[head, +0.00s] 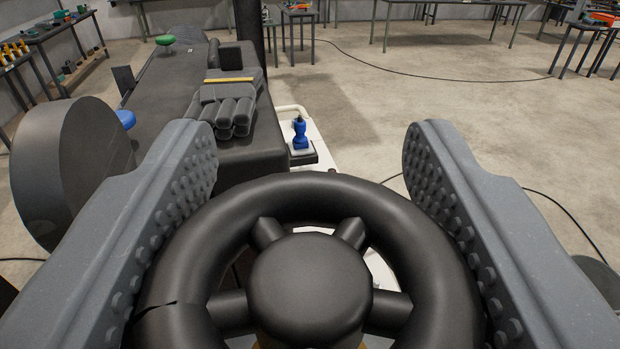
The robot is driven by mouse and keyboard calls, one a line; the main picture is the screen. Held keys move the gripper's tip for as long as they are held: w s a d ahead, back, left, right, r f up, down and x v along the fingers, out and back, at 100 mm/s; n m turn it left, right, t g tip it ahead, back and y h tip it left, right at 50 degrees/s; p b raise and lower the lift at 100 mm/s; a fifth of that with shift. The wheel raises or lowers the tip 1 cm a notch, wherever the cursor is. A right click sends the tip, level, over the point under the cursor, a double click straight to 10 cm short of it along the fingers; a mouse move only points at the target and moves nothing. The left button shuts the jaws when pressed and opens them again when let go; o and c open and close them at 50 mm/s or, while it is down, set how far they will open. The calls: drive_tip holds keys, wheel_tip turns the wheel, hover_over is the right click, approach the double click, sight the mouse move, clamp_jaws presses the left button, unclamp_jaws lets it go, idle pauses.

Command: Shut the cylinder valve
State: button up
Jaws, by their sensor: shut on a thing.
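A black handwheel (310,285) with a round hub and several spokes fills the lower middle of the head view. It looks like the valve's wheel. The two grey studded fingers of my gripper (311,145) stand on its left and right sides, set wide apart and closed on the rim. The fingertips reach past the wheel's far edge. A small brass-coloured part shows just under the hub. The cylinder body below is hidden by the wheel, and I cannot tell how far the valve is turned.
A dark conveyor-like unit (170,90) with grey rollers (228,110) and a large drum (65,165) stands ahead left. A blue item (300,133) sits on a dark pad beyond the wheel. Cables cross the open concrete floor (480,120) at right; tables line the back.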

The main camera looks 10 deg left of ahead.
drive_tip(key=shift+d+m+h+b, duration=0.1)
drive_tip(key=shift+m+h+b, duration=0.35)
drive_tip(key=shift+h, duration=0.25)
drive_tip(key=o, duration=1)
drive_tip(key=shift+s+b, duration=0.4)
drive_tip(key=shift+s, duration=0.7)
drive_tip(key=s, duration=1.1)
drive_tip(key=shift+s+d+f+b, duration=0.1)
drive_tip(key=shift+s+b, duration=0.15)
drive_tip(key=shift+b, duration=0.1)
